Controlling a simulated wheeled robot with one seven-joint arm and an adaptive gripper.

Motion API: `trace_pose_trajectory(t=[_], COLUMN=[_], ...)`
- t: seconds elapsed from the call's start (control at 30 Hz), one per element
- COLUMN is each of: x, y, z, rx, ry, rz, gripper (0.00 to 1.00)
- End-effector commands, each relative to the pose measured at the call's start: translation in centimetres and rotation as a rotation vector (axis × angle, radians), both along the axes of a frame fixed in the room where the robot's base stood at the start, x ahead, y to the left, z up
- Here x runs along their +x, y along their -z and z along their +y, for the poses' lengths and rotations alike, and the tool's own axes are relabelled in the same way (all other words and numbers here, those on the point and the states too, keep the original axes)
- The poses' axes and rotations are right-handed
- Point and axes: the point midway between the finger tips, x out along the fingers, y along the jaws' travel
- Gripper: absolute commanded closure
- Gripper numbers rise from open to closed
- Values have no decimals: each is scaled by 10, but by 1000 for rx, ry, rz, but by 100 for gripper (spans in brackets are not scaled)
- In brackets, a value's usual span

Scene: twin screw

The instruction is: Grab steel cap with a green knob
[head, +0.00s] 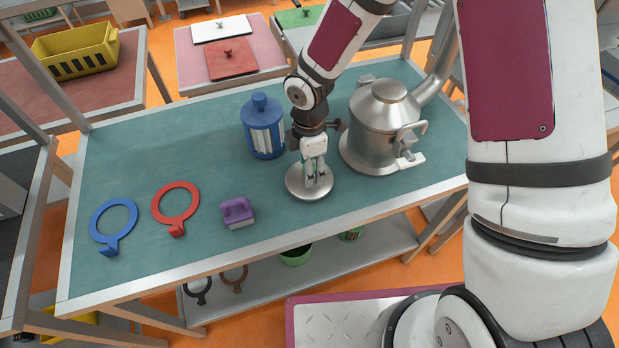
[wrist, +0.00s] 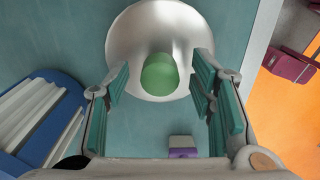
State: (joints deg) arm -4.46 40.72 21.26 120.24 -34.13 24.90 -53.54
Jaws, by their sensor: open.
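The steel cap (head: 296,186) is a round, shiny disc lying on the teal table, near its front edge in the head view. In the wrist view the steel cap (wrist: 140,35) shows at the top centre, with its green knob (wrist: 159,74) standing up from it. My gripper (head: 316,172) is over the cap in the head view and hides most of the knob. In the wrist view my gripper (wrist: 160,85) is open, its green-padded fingers to the left and right of the knob, with gaps on both sides.
A blue canister (head: 263,130) stands left of my gripper, and a large steel vessel (head: 382,120) stands close on its right. A purple-handled block (head: 238,212), a red ring (head: 176,203) and a blue ring (head: 113,219) lie to the left. The table's left back is clear.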

Motion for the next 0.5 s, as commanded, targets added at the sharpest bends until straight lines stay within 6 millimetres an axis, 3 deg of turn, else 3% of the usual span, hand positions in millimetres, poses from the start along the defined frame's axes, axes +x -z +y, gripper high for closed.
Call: trace_pose_trajectory(t=[0.23, 0.47, 0.5], x=[0, 0, 0], y=[2, 2, 2], z=[0, 0, 0], rx=[0, 0, 0], ry=[0, 1, 0], rz=[0, 0, 0], gripper=[50, 100, 100])
